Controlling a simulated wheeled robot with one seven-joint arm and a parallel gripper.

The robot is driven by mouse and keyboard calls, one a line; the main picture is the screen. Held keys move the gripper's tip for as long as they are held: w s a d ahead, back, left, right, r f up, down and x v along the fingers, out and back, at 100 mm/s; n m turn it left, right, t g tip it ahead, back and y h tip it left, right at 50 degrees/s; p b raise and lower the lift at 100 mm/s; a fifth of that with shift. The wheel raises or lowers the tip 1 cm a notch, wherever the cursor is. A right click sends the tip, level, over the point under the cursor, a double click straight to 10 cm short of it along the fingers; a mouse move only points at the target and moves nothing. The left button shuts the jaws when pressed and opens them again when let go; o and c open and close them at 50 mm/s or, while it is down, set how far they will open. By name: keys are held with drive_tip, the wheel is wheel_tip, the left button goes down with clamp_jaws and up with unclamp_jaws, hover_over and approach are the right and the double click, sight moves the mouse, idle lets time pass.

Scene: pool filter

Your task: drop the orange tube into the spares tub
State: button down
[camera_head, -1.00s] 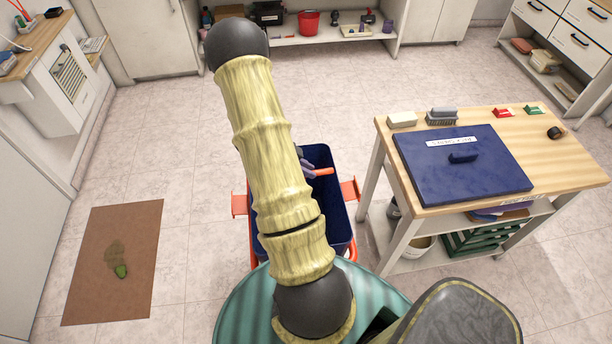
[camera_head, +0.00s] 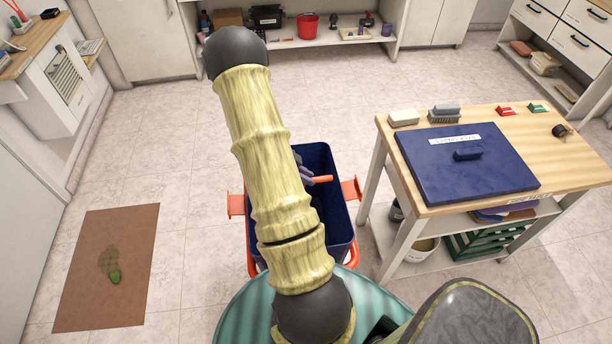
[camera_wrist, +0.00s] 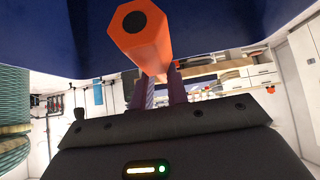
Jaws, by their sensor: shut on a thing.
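The orange tube (camera_head: 322,179) is a short bar with flat sides and a dark hole in its end. It shows large in the wrist view (camera_wrist: 139,28), pointing toward the camera. My gripper (camera_head: 306,175) has purple fingers shut on the tube; they also show in the wrist view (camera_wrist: 160,92). In the head view the tube is over the opening of a deep blue tub (camera_head: 339,238) with orange side handles. My arm hides the tub's left part. I cannot tell how high the tube is relative to the rim. A dark blue surface fills the top of the wrist view.
Right of the tub stands a wooden-topped table (camera_head: 560,165) carrying a blue lid (camera_head: 490,178), a brush (camera_head: 444,114) and small items. A brown mat (camera_head: 110,265) with a green thing on it lies on the floor at left. The floor between is clear.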

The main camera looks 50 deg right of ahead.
drive_tip(key=shift+f+b, duration=1.15)
drive_tip(key=shift+f, duration=0.3)
drive_tip(key=c, duration=1.3)
unclamp_jaws()
drive_tip(key=p+v, duration=0.1)
drive_tip(key=v, duration=1.6)
drive_tip(key=shift+a+r, duration=0.15)
